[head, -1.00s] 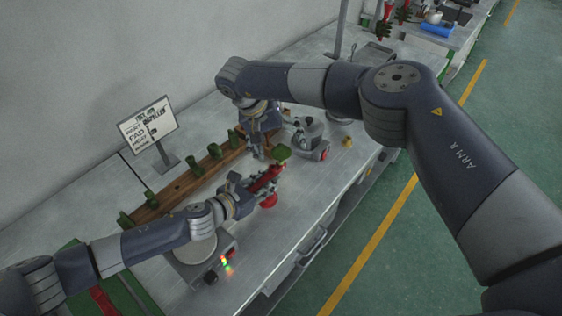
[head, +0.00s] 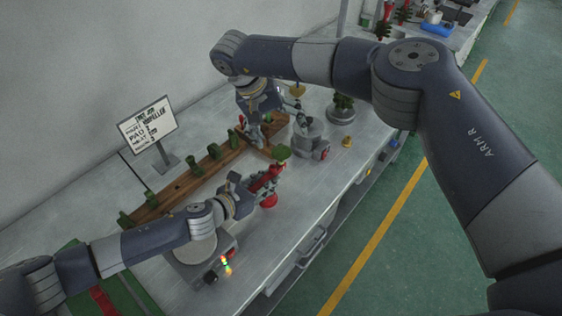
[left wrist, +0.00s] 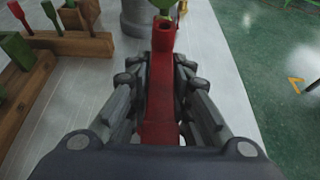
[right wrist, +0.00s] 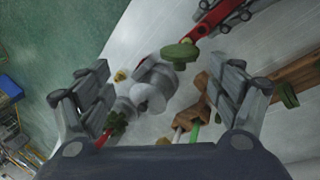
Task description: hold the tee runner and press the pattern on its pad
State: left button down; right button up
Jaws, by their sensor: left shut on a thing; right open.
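My left gripper (head: 246,190) is shut on the red tee runner (head: 266,181) and holds it above the bench. The runner also shows in the left wrist view (left wrist: 160,110), pointing away between the fingers. A green pattern (head: 282,152) is at the runner's far end; in the right wrist view the pattern (right wrist: 180,52) appears to meet the red runner (right wrist: 212,18), though the contact is unclear. My right gripper (head: 254,142) is open and empty, behind and left of the pattern. It also shows open in the right wrist view (right wrist: 168,80).
A wooden rack (head: 168,194) with several green pieces runs along the back. A grey machine (head: 309,138) stands right of my right gripper, with a dark tree-like piece (head: 343,103) behind it. A sign (head: 148,125) stands at left.

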pick_arm(q)
jog(key=c, duration=1.4)
grip_release()
